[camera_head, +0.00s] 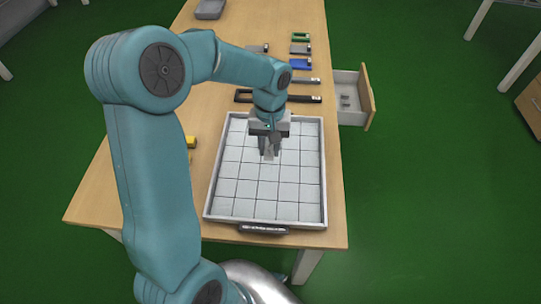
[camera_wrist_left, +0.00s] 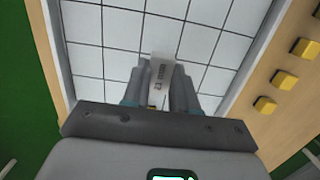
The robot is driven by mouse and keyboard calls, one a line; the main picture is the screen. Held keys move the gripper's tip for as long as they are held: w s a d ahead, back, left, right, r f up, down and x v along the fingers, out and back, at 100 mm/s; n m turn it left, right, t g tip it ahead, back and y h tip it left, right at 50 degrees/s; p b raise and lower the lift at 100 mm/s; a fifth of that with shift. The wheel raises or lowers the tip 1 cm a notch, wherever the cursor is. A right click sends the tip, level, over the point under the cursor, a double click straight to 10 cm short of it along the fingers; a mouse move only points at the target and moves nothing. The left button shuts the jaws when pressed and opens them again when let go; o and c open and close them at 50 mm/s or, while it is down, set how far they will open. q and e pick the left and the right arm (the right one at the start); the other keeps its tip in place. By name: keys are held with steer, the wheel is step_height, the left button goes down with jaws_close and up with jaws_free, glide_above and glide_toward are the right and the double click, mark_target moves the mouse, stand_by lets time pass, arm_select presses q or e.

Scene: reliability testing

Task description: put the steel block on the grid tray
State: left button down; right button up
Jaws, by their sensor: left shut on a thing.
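The white grid tray (camera_head: 240,206) lies on the wooden table, with a raised rim and a dark handle at its near edge. My left gripper (camera_head: 269,152) is over the far middle part of the tray, pointing down, and is shut on the steel block (camera_head: 268,157). In the left wrist view the steel block (camera_wrist_left: 162,72) is a pale grey piece with dark markings between the two fingers (camera_wrist_left: 163,82). I cannot tell whether the block touches the tray surface. The visible grid cells are empty. My right gripper is not in view.
Several yellow blocks (camera_wrist_left: 284,80) stand on the table beside the tray. Beyond it lie a black frame-like item (camera_head: 243,96), a blue item (camera_head: 300,64) and a green item (camera_head: 301,37). An open drawer (camera_head: 351,103) sticks out at the table's right side. A grey bin (camera_head: 210,9) is at the far end.

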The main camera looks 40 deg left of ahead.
mark_target(271, 148)
arm_select(q)
step_height(271, 148, down, 4)
steer(key=shift+w+f, duration=0.15)
steer(key=shift+f, duration=0.1)
steer(key=shift+f+b, duration=0.1)
steer(key=shift+b, duration=0.25)
steer(key=c, duration=0.9)
jaws_free()
steer(key=shift+r, duration=0.4)
steer(key=r, duration=0.3)
steer(key=r+p, duration=0.1)
steer(key=r, duration=0.3)
steer(key=w+a+r, duration=0.1)
steer(key=r, duration=0.3)
steer(key=shift+r+p, duration=0.25)
steer(key=shift+p, duration=0.05)
